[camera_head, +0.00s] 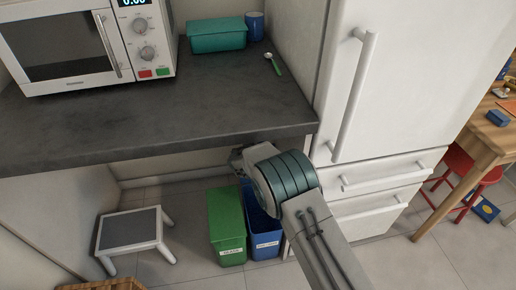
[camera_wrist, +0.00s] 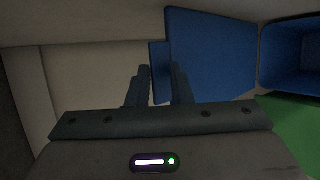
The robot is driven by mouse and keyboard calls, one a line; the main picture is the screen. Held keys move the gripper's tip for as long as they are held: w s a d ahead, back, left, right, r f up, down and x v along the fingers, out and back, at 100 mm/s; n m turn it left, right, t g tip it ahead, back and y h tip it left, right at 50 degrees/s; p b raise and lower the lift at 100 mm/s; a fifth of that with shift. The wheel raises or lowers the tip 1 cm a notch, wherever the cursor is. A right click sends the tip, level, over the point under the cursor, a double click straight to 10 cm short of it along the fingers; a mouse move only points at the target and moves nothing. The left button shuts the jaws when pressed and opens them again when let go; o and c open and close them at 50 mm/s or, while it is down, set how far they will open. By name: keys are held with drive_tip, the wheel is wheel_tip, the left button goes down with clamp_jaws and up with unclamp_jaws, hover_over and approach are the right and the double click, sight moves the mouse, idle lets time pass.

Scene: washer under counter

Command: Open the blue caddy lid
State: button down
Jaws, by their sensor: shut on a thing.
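The blue caddy (camera_head: 264,228) stands on the floor under the counter, right of a green caddy, its top mostly hidden by my arm in the head view. In the wrist view its blue lid (camera_wrist: 210,60) is a broad flat panel swung away from the caddy's mouth, and the hollow blue inside (camera_wrist: 300,50) shows at the right. My gripper (camera_wrist: 160,73) is shut on a narrow blue tab at the lid's edge.
The counter (camera_head: 180,125) overhangs the caddies, its edge close to my wrist. The green caddy (camera_head: 227,225) touches or nearly touches the blue one. A step stool (camera_head: 130,230) stands to the left, and the white fridge (camera_head: 390,90) to the right.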

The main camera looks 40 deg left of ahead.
drive_tip(key=c, duration=1.6)
unclamp_jaws()
drive_tip(key=shift+s, duration=0.1)
drive_tip(key=v, duration=1.3)
drive_tip(key=shift+s+r, duration=0.2)
drive_tip(key=shift+s, duration=0.05)
drive_tip(key=shift+d, duration=0.15)
